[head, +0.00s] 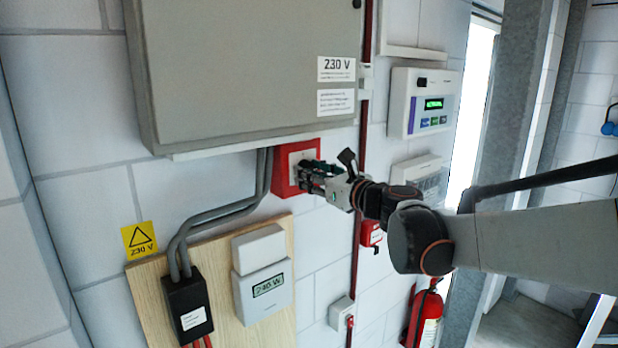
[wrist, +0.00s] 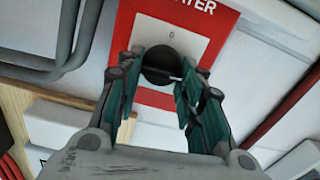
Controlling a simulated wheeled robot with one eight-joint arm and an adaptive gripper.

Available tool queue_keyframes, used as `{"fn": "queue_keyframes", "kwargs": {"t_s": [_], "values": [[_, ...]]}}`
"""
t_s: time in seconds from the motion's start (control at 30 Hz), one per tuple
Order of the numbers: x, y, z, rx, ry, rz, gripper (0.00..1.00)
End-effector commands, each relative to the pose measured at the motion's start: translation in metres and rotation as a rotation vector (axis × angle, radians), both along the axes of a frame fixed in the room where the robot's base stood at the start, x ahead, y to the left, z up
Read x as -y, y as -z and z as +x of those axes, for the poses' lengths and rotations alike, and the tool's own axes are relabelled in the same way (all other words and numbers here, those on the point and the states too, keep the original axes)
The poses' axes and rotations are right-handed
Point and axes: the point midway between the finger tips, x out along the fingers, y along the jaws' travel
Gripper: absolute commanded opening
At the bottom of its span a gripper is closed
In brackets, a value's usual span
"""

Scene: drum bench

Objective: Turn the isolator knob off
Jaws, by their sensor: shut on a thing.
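The isolator is a red plate (head: 283,172) with a white panel on the wall, below the large grey cabinet. In the wrist view the red plate (wrist: 218,22) shows a white panel (wrist: 195,48) with a "0" mark above a round dark knob (wrist: 162,64). My gripper (head: 304,174) reaches the plate from the right in the head view and covers the knob there. In the wrist view my gripper (wrist: 160,84) has its teal-padded fingers on either side of the knob, shut on it. The knob's lower part and its pointer direction cannot be made out.
The grey cabinet (head: 245,70) juts out just above. Grey conduits (head: 215,207) run to the left. A meter (head: 264,290) on a wooden board sits below. A control panel (head: 422,102) and a red fire extinguisher (head: 424,318) are to the right.

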Motion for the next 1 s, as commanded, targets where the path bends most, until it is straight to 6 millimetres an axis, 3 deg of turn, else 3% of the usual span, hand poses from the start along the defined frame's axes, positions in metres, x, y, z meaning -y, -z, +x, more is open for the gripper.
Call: {"fn": "queue_keyframes", "kwargs": {"t_s": [1.0], "values": [[0.0042,-0.0013,0.0029,0.544,0.0,-0.748,0.11]]}}
